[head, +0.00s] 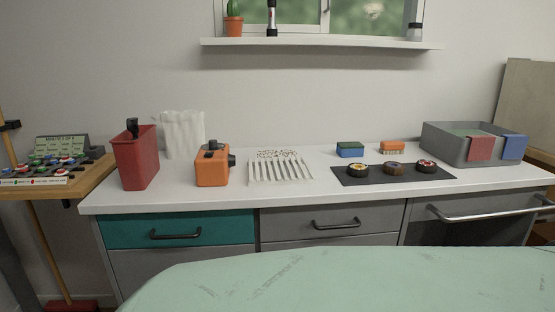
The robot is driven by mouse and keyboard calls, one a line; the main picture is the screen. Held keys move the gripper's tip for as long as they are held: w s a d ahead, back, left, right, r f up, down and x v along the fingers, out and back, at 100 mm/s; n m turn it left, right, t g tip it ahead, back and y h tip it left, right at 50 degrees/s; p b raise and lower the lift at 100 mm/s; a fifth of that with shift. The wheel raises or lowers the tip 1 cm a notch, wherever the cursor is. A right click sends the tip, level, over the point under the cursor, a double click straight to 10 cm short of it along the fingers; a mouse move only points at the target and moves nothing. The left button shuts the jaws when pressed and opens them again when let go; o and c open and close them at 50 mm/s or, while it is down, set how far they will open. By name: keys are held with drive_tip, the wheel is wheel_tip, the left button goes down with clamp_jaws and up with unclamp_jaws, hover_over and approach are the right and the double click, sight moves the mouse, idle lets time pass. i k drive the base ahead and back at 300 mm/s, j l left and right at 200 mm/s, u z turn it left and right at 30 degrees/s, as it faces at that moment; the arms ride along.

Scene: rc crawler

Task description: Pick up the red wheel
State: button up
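Three small black-tyred wheels sit in a row on a dark mat (375,182) on the right half of the white counter. The wheel with the red centre (426,166) is the rightmost. The middle wheel (394,169) has a bluish and brown centre, and the left wheel (357,169) has a yellow one. The wheels stand apart from each other. My gripper is not in view, and nothing covers the red wheel.
Behind the wheels are a blue-green sponge-like block (350,150) and an orange brush (391,147). A grey bin (453,151) stands close at the right. Further left are a white slatted rack (280,168), an orange device (212,167) and a red container (137,160).

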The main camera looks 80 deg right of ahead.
sight(425, 166)
drive_tip(key=z, duration=3.3)
